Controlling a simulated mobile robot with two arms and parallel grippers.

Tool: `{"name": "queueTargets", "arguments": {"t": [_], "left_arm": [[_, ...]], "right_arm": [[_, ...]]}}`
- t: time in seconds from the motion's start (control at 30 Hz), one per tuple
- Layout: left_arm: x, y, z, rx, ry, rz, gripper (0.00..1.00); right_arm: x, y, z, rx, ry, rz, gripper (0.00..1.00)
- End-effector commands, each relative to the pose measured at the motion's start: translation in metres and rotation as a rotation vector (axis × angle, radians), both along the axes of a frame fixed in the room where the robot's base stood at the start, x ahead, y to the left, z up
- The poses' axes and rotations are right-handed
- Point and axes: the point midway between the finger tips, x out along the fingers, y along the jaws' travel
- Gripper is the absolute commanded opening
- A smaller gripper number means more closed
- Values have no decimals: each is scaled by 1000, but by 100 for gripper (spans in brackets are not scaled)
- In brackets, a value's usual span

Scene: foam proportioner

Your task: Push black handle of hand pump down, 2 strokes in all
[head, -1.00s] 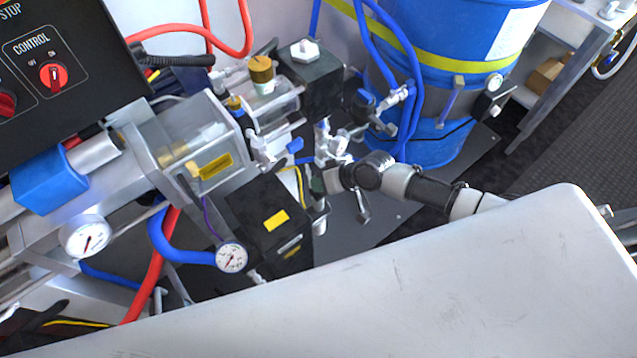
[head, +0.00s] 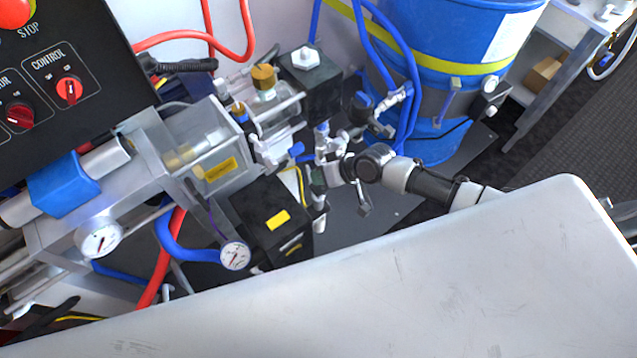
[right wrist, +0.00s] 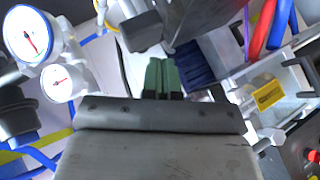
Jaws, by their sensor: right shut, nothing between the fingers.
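My right gripper (head: 317,181) is shut and empty, low among the valves and fittings, beside a black box with yellow labels. Its greenish fingertips (right wrist: 162,77) are together in the right wrist view. A short black piece (right wrist: 141,31) shows close beyond them there; I cannot tell whether it is the pump handle or whether they touch it. In the head view, a black ribbed grip (head: 181,65) lies at the upper left, apart from the gripper. Another dark grip (head: 48,318) shows at the lower left. Which is the hand pump's handle is unclear. My left gripper is not in view.
The black box (head: 270,222) stands left of the gripper, near a pressure gauge (head: 235,255). A clear tank (head: 205,150) and control panel (head: 65,60) are further left. A blue drum (head: 440,60) with hoses stands behind. Open floor (head: 575,140) lies at right.

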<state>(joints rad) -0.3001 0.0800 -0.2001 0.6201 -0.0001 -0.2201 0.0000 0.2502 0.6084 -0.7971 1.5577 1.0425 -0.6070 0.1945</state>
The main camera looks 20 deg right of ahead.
Motion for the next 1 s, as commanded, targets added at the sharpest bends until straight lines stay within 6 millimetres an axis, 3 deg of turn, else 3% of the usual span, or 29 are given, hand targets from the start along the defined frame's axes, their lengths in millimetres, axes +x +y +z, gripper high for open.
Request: {"name": "queueTargets", "arguments": {"t": [0.17,0.6,1.0], "left_arm": [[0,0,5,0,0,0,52],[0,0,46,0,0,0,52],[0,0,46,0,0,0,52]], "right_arm": [[0,0,6,0,-1,-1,0],[0,0,49,0,-1,-1,0],[0,0,50,0,-1,-1,0]]}}
